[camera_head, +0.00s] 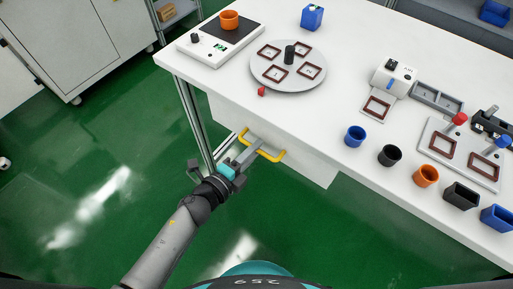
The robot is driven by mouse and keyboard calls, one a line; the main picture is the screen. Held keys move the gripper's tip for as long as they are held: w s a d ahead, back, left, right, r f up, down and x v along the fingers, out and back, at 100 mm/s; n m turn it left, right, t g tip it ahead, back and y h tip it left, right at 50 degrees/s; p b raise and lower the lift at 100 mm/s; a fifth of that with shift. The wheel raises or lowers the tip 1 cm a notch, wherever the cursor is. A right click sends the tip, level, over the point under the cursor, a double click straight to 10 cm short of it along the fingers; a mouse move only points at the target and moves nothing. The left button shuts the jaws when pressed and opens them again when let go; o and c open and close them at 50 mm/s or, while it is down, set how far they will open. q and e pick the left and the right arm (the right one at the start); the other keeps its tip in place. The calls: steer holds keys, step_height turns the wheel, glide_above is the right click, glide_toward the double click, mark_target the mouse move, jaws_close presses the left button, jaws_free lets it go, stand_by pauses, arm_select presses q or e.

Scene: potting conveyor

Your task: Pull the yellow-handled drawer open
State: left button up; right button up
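The yellow handle (274,155) is a bar on the front of a white drawer (310,168) under the table's near edge. The drawer looks shut, its front close below the table top. My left gripper (252,148) comes in from below left, with its grey fingers at the middle of the yellow handle. The fingers overlap the bar, and I cannot tell whether they are closed on it. My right gripper is not in view.
The white table (340,100) carries a round grey turntable (262,83), a scale with an orange pot (229,20) and several small pots along its near edge. A metal table leg (190,115) stands left of the drawer. The green floor (90,170) in front is clear.

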arm_select(q)
steer(key=shift+w+d+f, duration=0.15)
steer(key=shift+w+d, duration=0.25)
steer(key=shift+w, duration=0.1)
steer(key=shift+c, duration=0.4)
jaws_close()
stand_by(0.8)
